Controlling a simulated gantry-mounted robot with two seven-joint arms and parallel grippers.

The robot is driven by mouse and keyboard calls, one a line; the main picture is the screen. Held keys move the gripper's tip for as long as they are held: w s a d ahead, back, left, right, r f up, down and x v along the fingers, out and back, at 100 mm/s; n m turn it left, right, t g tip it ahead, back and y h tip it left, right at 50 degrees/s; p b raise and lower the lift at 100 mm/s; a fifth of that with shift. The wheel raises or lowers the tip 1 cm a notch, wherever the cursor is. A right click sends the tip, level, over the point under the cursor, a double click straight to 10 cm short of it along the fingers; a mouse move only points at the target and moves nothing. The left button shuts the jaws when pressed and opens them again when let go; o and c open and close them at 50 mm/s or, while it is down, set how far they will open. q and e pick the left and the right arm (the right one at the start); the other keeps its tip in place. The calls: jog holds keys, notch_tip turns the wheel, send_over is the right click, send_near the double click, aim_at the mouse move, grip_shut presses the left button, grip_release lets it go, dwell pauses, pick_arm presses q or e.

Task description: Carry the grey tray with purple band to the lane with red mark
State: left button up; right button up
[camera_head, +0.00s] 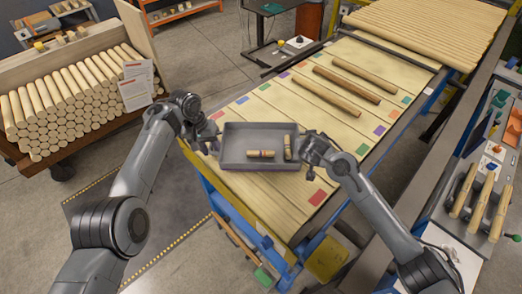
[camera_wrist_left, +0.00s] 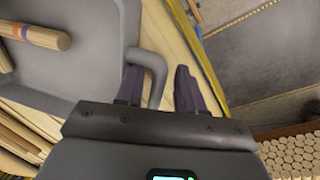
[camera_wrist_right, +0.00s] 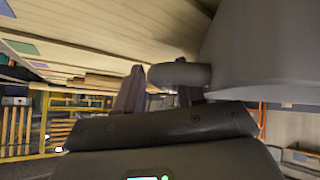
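The grey tray (camera_head: 228,158) is at the near left end of the lane table, with two short wooden pieces in it. I cannot make out its purple band clearly. A red mark (camera_head: 317,197) lies at the table's near right edge, just right of and below the tray in the head view. My left gripper (camera_head: 212,142) is at the tray's left side; its fingers (camera_wrist_left: 160,88) stand apart on either side of the tray handle (camera_wrist_left: 157,68). My right gripper (camera_head: 306,150) is at the right side; its fingers (camera_wrist_right: 158,88) are apart at the other handle (camera_wrist_right: 180,74).
Green (camera_head: 361,149) and purple (camera_head: 380,131) marks line the table's right edge. Several long dowels (camera_head: 347,89) lie on farther lanes. A cart of stacked dowels (camera_head: 70,110) stands at the left.

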pick_arm(q)
jog(key=shift+o, duration=0.3)
jog(key=shift+d, duration=0.25)
pick_arm(e)
jog(key=shift+a, duration=0.25)
pick_arm(q)
jog(key=o, duration=0.5)
jog(key=shift+o, duration=0.5)
jog(key=shift+d, duration=0.15)
pick_arm(e)
jog(key=shift+a+r, duration=0.1)
jog(key=shift+a, duration=0.1)
pick_arm(q)
jog(key=shift+r, duration=0.15)
jog(key=r, duration=0.2)
jog(key=a+r, duration=0.1)
jog(key=r, duration=0.3)
jog(key=shift+a, duration=0.3)
jog(key=shift+w+a+r, duration=0.1)
jog(key=shift+a+r, duration=0.1)
jog(key=shift+r, duration=0.7)
pick_arm(e)
jog(key=shift+s+d+f, duration=0.1)
jog(key=shift+f, duration=0.1)
jog(key=shift+d, duration=0.1)
